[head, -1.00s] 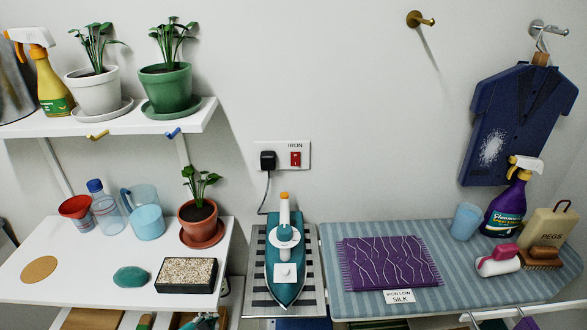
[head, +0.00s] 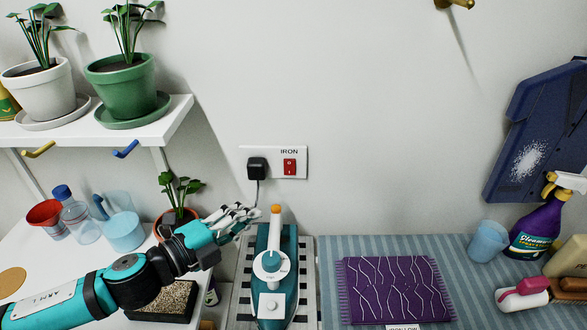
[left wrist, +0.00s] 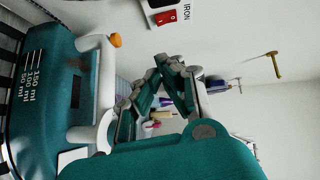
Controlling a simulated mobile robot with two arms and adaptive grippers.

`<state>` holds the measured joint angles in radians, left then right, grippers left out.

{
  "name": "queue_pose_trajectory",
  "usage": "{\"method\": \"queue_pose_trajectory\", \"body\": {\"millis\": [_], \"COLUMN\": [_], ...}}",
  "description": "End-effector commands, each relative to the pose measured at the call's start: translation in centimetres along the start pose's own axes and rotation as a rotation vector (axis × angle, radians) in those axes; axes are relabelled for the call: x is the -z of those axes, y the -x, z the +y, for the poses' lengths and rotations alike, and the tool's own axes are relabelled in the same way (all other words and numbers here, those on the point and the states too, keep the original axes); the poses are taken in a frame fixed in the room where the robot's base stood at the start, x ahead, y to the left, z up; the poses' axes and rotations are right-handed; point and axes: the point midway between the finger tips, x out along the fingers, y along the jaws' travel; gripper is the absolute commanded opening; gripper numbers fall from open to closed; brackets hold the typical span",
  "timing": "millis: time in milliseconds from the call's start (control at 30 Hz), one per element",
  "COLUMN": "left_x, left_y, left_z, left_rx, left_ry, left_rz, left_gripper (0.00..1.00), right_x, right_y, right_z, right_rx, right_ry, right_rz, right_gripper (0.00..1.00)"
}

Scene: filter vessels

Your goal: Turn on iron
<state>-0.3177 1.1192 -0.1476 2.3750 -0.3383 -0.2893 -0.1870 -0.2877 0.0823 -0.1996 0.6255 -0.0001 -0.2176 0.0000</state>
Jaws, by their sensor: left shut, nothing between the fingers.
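The teal and white iron (head: 272,270) stands on a striped metal rest below the wall socket. In the left wrist view the iron (left wrist: 40,95) is close on the left, with its scale marks and orange knob. The socket plate labelled IRON has a red switch (head: 290,167) and a black plug (head: 257,169) with a cord running down. In the left wrist view the red switch (left wrist: 166,17) is at the top. My left gripper (head: 250,213) is shut and empty, just left of the iron's top and below the plug, apart from the switch. My right gripper is not in view.
A potted plant (head: 178,205) stands close behind my left arm. A jug (head: 125,230), bottle and red funnel are on the left table. A shelf (head: 150,122) with pots is above. The ironing board (head: 325,290) with purple cloth is right. The wall around the socket is clear.

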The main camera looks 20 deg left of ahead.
Motion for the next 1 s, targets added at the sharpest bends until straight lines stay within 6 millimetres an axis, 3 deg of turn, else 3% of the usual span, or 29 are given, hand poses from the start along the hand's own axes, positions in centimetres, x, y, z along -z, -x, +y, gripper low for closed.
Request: {"method": "queue_pose_trajectory", "body": {"millis": [200, 500, 767, 1000], "left_x": [0.4, 0.3, 0.3, 0.5], "left_y": [0.0, -0.3, -2.4, -5.5], "left_z": [-0.2, -0.3, -0.6, -0.8], "left_rx": [0.001, 0.002, 0.005, 0.005], "left_ry": [-0.025, -0.022, -0.021, -0.021], "left_rz": [0.025, 0.020, 0.020, 0.022], "left_gripper": [0.00, 0.00, 0.00, 0.00], "right_x": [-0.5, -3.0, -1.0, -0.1], "right_y": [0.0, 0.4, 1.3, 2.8], "right_z": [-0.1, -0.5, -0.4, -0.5], "right_rx": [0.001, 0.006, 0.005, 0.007], "right_ry": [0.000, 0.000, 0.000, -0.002], "right_rz": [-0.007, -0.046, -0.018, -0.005], "right_gripper": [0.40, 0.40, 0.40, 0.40]}}
